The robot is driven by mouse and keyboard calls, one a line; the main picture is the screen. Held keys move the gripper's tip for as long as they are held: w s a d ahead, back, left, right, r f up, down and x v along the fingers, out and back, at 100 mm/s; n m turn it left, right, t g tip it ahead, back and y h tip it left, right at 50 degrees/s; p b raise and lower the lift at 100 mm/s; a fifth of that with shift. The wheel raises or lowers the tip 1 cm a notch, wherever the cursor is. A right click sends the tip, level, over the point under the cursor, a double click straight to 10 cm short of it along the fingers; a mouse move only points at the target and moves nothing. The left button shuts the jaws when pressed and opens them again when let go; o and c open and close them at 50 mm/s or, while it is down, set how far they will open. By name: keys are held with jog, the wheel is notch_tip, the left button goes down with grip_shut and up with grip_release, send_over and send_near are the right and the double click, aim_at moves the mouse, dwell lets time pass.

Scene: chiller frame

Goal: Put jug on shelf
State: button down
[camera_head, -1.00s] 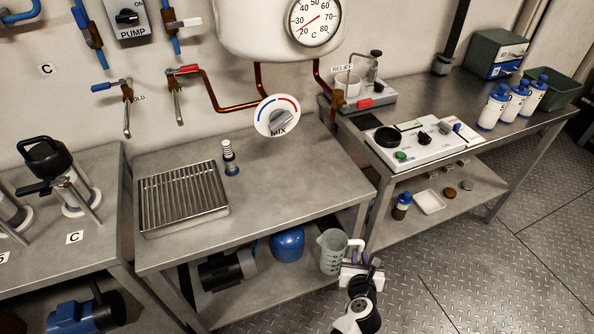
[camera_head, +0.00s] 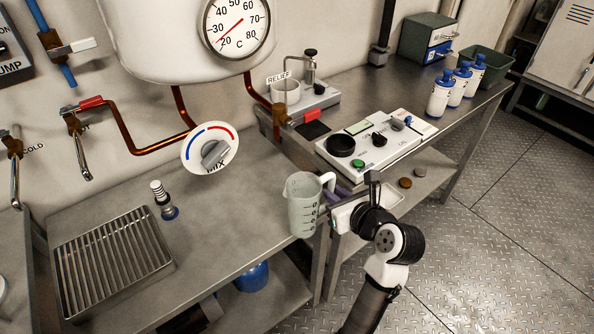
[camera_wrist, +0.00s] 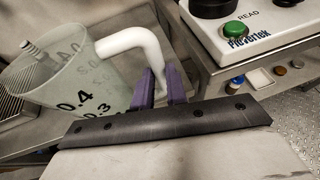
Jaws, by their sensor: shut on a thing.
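The clear jug (camera_head: 303,205) with dark printed marks is upright in the head view, at the right end of the middle bench. It also shows in the wrist view (camera_wrist: 75,75), at left. My gripper (camera_wrist: 162,82) has its purple fingers shut on the jug's white handle (camera_wrist: 128,45); in the head view the gripper (camera_head: 340,192) is right of the jug. Two lower shelves show: one under the middle bench (camera_head: 278,296) and one under the right bench (camera_head: 428,165). I cannot tell which is the task's shelf.
The middle bench (camera_head: 120,195) holds a ribbed metal tray (camera_head: 110,262) and a small fitting (camera_head: 162,200). A meter box (camera_head: 375,140) and several white bottles (camera_head: 440,95) stand on the right bench. A blue round object (camera_head: 252,276) sits below the middle bench.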

jog(key=x, duration=0.4)
jog(key=r+p+x, duration=0.1)
jog(key=x, duration=0.9)
jog(key=shift+w+a+r+p, duration=0.15)
jog(key=shift+w+r+p, duration=0.05)
jog(key=shift+w+p, duration=0.15)
jog(key=c, duration=1.4)
grip_release()
jog(key=v, duration=1.2)
jog(key=shift+r+b, duration=0.15)
jog(key=shift+b, duration=0.15)
